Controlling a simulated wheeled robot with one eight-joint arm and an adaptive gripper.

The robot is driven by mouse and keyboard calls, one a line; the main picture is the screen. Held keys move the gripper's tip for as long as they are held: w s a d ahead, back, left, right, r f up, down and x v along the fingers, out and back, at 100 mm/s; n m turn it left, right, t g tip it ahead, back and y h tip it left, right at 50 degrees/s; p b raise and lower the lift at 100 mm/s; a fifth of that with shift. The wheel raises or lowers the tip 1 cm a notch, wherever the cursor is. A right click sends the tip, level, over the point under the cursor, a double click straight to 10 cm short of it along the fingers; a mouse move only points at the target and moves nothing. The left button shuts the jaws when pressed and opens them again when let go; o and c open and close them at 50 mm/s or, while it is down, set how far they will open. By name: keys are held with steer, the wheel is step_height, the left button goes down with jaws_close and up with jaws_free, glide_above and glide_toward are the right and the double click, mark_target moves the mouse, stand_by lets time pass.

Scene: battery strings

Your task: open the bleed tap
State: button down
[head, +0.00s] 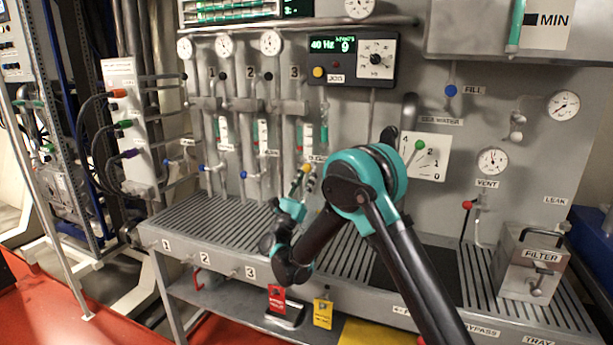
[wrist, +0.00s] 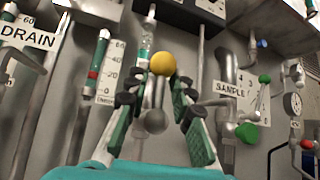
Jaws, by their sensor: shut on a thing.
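A tap lever with a yellow knob (wrist: 163,63) stands up from a grey ball-shaped body (wrist: 155,121) in the wrist view. My gripper (wrist: 155,95) has its green-padded fingers on either side of this lever and is shut on it, below the knob. In the head view, the yellow knob (head: 306,168) shows just above my gripper (head: 300,186), at the panel under the third gauge line. No bleed label is readable; a small label there is partly hidden. The tap's lower part is hidden by my gripper in the head view.
A green sample handle (wrist: 247,133) is to the right, with its SAMPLE label (wrist: 232,88) above. A flow tube (wrist: 106,75) stands close on the left. Blue-handled taps (head: 245,175) line the panel further left. The slatted bench (head: 215,222) is mostly clear.

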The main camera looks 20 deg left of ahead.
stand_by(0.3)
steer(key=c, duration=1.6)
jaws_free()
steer(key=shift+s, duration=0.1)
steer(key=v, duration=1.2)
steer(key=shift+a, duration=0.1)
